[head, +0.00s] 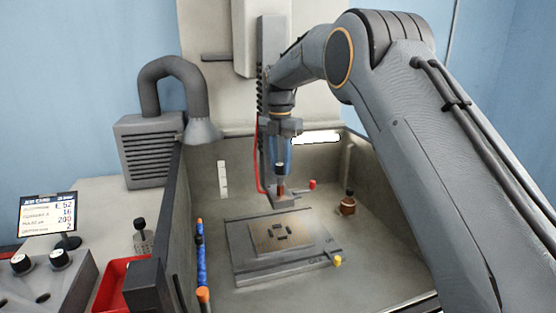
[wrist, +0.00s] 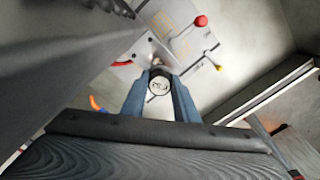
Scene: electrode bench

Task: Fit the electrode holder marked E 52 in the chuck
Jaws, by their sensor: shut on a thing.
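My gripper (head: 281,160) points down over the tank and is shut on a round holder (head: 281,184) with a dark band and a reddish-brown lower part. In the wrist view the holder (wrist: 160,86) sits between the two blue-grey fingers and shows a pale round top; its marking is too small to read. Below it is a grey block (head: 284,202) with a red-knobbed lever (head: 312,184), which looks like the chuck. The holder's lower end overlaps this block in the head view; I cannot tell whether it is seated or just above.
A plate with a workpiece (head: 280,238) and a yellow knob (head: 337,260) lies on the tank floor. A brown, black-topped item (head: 348,203) stands at right. A blue-and-orange hose (head: 201,255) runs along the left wall. The screen (head: 48,215) reads E 52. A red tray (head: 112,285) is outside.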

